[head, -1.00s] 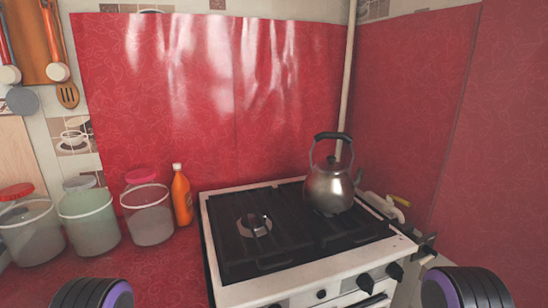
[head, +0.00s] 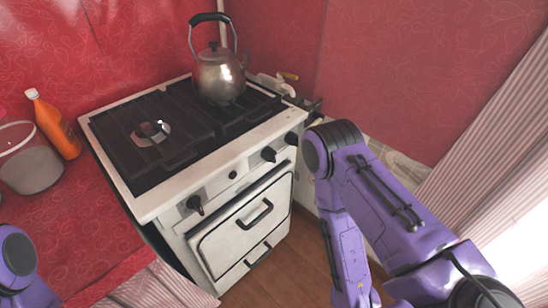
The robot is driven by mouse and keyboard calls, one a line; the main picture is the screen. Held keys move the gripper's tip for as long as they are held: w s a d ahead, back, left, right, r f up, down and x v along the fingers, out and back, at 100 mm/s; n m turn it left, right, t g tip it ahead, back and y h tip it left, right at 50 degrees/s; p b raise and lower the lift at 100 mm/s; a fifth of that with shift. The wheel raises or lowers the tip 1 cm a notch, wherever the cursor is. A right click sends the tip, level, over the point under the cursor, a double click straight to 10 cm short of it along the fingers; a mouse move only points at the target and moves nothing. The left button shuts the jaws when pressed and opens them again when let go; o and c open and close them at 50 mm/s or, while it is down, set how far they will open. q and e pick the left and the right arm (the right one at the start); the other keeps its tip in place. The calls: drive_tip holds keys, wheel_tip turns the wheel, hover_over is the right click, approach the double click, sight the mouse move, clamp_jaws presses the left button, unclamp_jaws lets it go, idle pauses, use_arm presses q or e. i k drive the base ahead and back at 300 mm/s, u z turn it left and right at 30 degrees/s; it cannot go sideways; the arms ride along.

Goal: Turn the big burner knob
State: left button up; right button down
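The white stove (head: 150,203) stands left of centre in the head view. Its front panel carries several black knobs: one at the left end (head: 195,205), a small round one (head: 233,175) near the middle, and two towards the right, a first (head: 268,154) and a second (head: 291,139). The frames do not show which knob serves the big burner. A round burner (head: 151,132) shows on the left of the black grate. My purple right arm is bent to the right of the stove; its gripper is out of view. Only part of my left arm shows at lower left, without its gripper.
A metal kettle (head: 219,77) stands on the back right of the stove. An orange bottle (head: 55,127) and a clear container (head: 30,165) stand on the red counter (head: 95,225) to the left. Wooden floor (head: 308,262) is open before the oven door (head: 240,225).

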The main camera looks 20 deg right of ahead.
sight(269, 155)
drive_tip(key=z, duration=0.35)
drive_tip(key=k, duration=1.05)
drive_tip(key=z, duration=1.6)
drive_tip(key=i, duration=0.85)
drive_tip(key=u, duration=0.7)
drive_tip(key=i, duration=0.65)
drive_tip(key=u, duration=0.8)
